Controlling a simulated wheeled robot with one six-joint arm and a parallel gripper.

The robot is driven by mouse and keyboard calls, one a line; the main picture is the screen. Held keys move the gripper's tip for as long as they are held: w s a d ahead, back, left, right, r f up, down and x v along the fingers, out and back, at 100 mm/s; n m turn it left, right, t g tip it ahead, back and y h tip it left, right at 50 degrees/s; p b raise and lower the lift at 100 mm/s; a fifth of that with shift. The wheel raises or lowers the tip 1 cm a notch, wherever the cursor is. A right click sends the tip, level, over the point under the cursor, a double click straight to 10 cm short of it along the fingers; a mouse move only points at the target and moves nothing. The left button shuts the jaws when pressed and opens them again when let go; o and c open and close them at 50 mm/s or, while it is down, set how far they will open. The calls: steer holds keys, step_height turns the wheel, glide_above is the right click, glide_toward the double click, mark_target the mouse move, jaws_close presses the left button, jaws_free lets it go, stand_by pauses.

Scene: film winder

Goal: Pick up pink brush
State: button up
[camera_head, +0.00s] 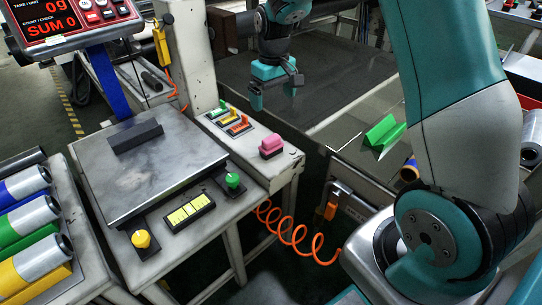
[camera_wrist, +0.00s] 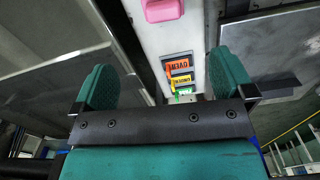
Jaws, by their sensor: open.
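The pink brush (camera_head: 271,146) sits on the grey side ledge of the scale bench, near its front right end. It also shows at the top of the wrist view (camera_wrist: 161,9), partly cut by the frame edge. My gripper (camera_head: 273,100) is open and empty, above and behind the brush in the head view. In the wrist view its two teal fingers (camera_wrist: 157,85) stand wide apart, with the ledge and the brush beyond them.
Orange, yellow and green labelled blocks (camera_wrist: 180,76) sit on the ledge (camera_head: 258,166) beside the brush. A scale plate (camera_head: 150,175) with a dark bar lies left. A green block (camera_head: 384,132) lies right. A coiled orange hose (camera_head: 290,228) hangs below.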

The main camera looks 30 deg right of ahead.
mark_target(271, 138)
step_height(271, 138, down, 11)
steer(key=shift+a+f+b, duration=0.1)
steer(key=shift+f+b, duration=0.05)
steer(key=shift+b, duration=1.05)
step_height(271, 138, down, 5)
steer(key=shift+w+a+f+b, duration=0.1)
steer(key=shift+a+b, duration=0.05)
steer(key=shift+b, duration=0.6)
steer(key=c, duration=0.9)
steer(key=shift+c, duration=0.2)
step_height(271, 138, up, 20)
steer(key=p, duration=0.4)
